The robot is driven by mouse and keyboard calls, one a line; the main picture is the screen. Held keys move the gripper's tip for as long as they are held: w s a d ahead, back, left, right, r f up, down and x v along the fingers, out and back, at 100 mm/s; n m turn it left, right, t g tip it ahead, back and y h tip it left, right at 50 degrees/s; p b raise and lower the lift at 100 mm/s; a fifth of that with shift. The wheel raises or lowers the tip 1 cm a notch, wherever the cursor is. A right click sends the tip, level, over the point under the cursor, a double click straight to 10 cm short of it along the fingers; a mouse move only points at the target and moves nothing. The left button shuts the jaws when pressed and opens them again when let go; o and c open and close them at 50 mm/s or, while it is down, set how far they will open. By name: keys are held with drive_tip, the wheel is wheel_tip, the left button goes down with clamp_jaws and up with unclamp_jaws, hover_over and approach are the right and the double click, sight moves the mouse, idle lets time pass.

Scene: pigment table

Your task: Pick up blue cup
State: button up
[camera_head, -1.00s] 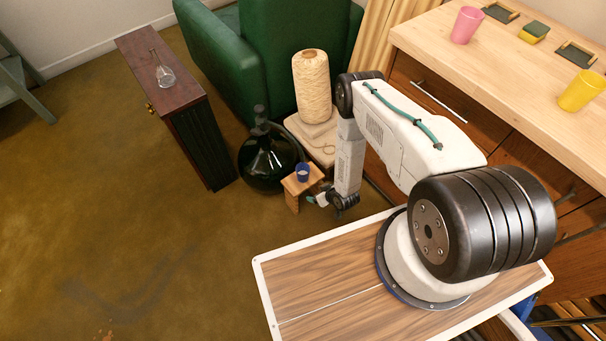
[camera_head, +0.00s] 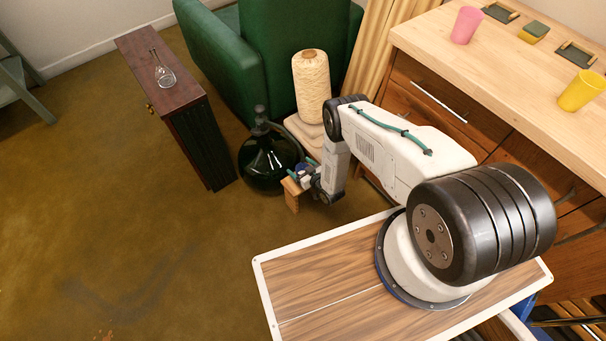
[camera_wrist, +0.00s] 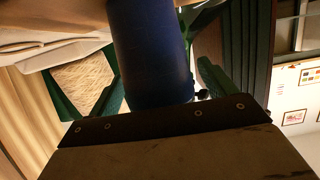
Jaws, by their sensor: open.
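The blue cup (camera_wrist: 150,55) fills the middle of the wrist view, close to the camera. My gripper (camera_wrist: 157,75) is open, with a green finger to each side of the cup. I cannot tell whether either finger touches it. In the head view, my gripper (camera_head: 304,174) is at the small wooden stool (camera_head: 292,197) on which the cup stands. The cup is mostly hidden behind the gripper there.
A dark glass bottle (camera_head: 268,162) stands close on the left of the stool. A cone of cream yarn (camera_head: 311,85) stands on a pale block behind. A green armchair (camera_head: 270,50) and a dark cabinet (camera_head: 200,135) are farther back. Floor is clear at front left.

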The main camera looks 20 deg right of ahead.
drive_tip(key=shift+w+f, duration=0.1)
drive_tip(key=shift+w, duration=0.15)
drive_tip(key=c, duration=1.1)
drive_tip(key=shift+c, duration=0.2)
drive_tip(key=s+a+r, duration=0.1)
drive_tip(key=s+r, duration=0.1)
drive_tip(key=s, duration=0.5)
drive_tip(key=s+a+r, duration=0.2)
drive_tip(key=s+r, duration=0.1)
drive_tip(key=s, duration=0.5)
drive_tip(key=shift+s, duration=0.3)
drive_tip(key=shift+a, duration=0.15)
idle(1.2)
